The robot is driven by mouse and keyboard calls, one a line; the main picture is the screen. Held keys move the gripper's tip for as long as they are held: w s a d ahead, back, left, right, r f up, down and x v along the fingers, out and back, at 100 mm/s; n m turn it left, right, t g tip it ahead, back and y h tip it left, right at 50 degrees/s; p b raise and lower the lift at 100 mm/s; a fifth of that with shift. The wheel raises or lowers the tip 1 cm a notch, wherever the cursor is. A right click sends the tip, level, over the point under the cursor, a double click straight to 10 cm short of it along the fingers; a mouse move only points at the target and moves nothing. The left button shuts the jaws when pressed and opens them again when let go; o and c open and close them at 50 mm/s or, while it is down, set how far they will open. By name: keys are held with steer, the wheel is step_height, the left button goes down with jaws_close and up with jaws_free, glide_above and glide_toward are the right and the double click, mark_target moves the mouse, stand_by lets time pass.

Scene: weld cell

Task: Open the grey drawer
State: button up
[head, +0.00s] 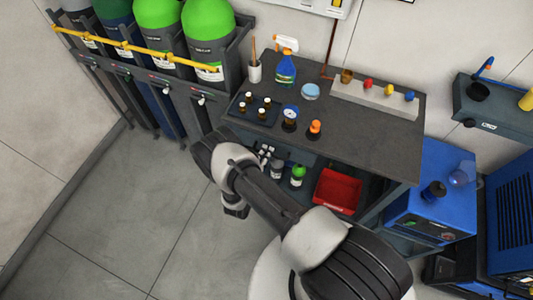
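I cannot make out a grey drawer in the head view. My arm covers part of the front of the dark grey workbench (375,140), and a drawer there could be hidden. My arm reaches from the lower right up to the bench's left front corner. The end of my arm, with my gripper (236,211), hangs low in front of that corner, over the floor. The gripper is small and dark here, and its fingers are not clear. I see nothing held in it.
The bench top carries a spray bottle (286,68), a tray of small bottles (254,109) and a grey block with coloured knobs (375,97). A red bin (337,190) sits on the shelf below. Green-topped cylinders (208,35) stand left. The floor (130,215) at left is clear.

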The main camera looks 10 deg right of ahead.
steer(key=shift+w+d, duration=0.25)
steer(key=shift+w, duration=0.05)
steer(key=shift+c, duration=0.2)
jaws_close()
stand_by(0.3)
